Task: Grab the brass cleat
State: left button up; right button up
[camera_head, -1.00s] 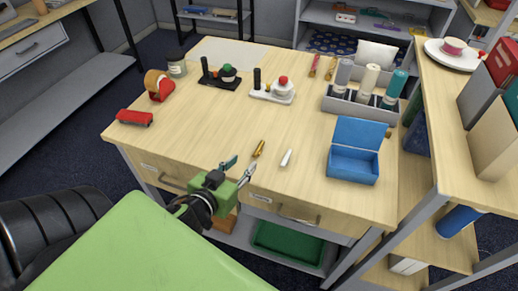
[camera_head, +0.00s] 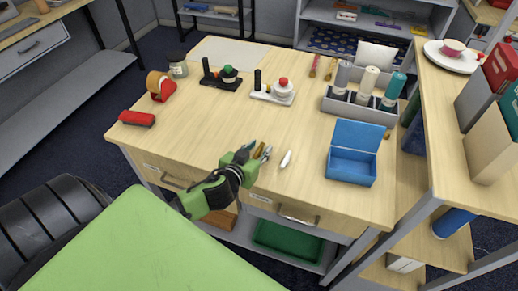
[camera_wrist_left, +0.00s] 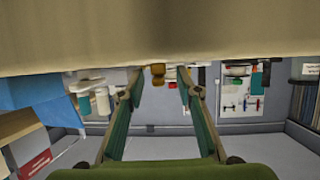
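The brass cleat (camera_head: 259,150), a small gold-coloured piece, lies on the table near its front edge, left of a white marker-like piece. My left gripper (camera_head: 258,149) is at the cleat, with one fingertip on each side of it in the head view. In the left wrist view the fingers (camera_wrist_left: 160,82) stand apart, and the cleat (camera_wrist_left: 157,72) shows between their tips, nearer the left finger. I cannot tell whether either finger touches it. My right gripper is not in view.
The white piece (camera_head: 286,158) lies just right of the gripper. An open blue box (camera_head: 351,167) stands farther right. The table's middle is clear.

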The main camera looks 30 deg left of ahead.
pick_arm(q)
jog(key=shift+w+f, duration=0.2)
jog(key=shift+w, duration=0.3)
grip_shut()
jog(key=shift+a+r, duration=0.1)
jog(key=shift+r, duration=0.05)
